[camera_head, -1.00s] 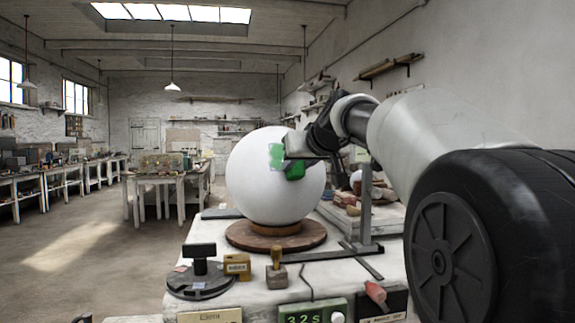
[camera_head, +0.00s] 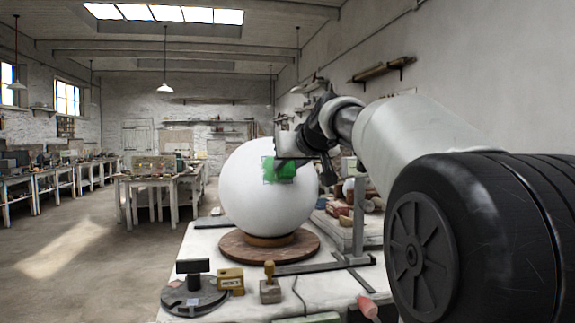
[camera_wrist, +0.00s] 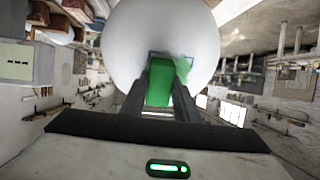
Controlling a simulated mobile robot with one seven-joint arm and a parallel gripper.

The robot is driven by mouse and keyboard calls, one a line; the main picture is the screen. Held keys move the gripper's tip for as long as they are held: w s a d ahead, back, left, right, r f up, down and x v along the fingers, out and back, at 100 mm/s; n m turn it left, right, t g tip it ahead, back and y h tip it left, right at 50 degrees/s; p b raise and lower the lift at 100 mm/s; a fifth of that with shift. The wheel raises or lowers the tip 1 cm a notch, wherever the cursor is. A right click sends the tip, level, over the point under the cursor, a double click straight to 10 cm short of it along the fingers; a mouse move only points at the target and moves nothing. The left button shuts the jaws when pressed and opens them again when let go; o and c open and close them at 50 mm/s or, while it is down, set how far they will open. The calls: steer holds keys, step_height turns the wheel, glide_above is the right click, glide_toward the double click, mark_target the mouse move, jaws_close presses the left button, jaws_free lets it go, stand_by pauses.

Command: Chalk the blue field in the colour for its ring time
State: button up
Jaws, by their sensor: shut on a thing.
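A large white plaster sphere (camera_head: 245,205) stands on a round brown wooden base (camera_head: 235,247). My gripper (camera_wrist: 160,85) is shut on a green chalk block (camera_wrist: 160,90), whose end is at the sphere's surface in the wrist view; I cannot tell whether it touches. A green chalk smear (camera_wrist: 183,67) lies beside the block, within a thin blue outline. In the head view, a green patch (camera_head: 280,169) shows on the sphere's upper right, partly hidden by my gripper (camera_head: 290,155). Chalk and smear are hard to separate there.
In front of the sphere are a dark round stand (camera_head: 193,297), a yellow box (camera_head: 231,281) and a wooden-handled stamp (camera_head: 270,290). A green-topped box (camera_head: 308,318) is cut off at the bottom edge. A grey metal stand (camera_head: 360,225) rises at the right.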

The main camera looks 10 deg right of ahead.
steer(key=shift+s+f+b, duration=0.35)
steer(key=shift+f+b, duration=0.5)
steer(key=shift+b, duration=0.05)
steer(key=shift+s+f+b, duration=0.3)
steer(key=shift+f+b, duration=0.5)
steer(key=shift+b, duration=0.05)
steer(key=shift+w+r+p, duration=0.25)
steer(key=shift+r+p, duration=0.65)
steer(key=shift+p, duration=0.1)
steer(key=shift+w+r+p, duration=0.25)
steer(key=shift+r+p, duration=0.25)
steer(key=shift+p, duration=0.1)
steer(key=shift+w+r+p, duration=0.25)
steer(key=shift+r+p, duration=0.25)
steer(key=shift+p, duration=0.05)
steer(key=shift+f, duration=0.1)
steer(key=shift+s+f+b, duration=0.3)
steer(key=shift+f+b, duration=0.15)
steer(key=shift+b, duration=0.3)
steer(key=shift+s+d+f+b, duration=0.1)
steer(key=shift+s+f+b, duration=0.15)
steer(key=shift+s+b, duration=0.4)
steer(key=shift+r, duration=0.1)
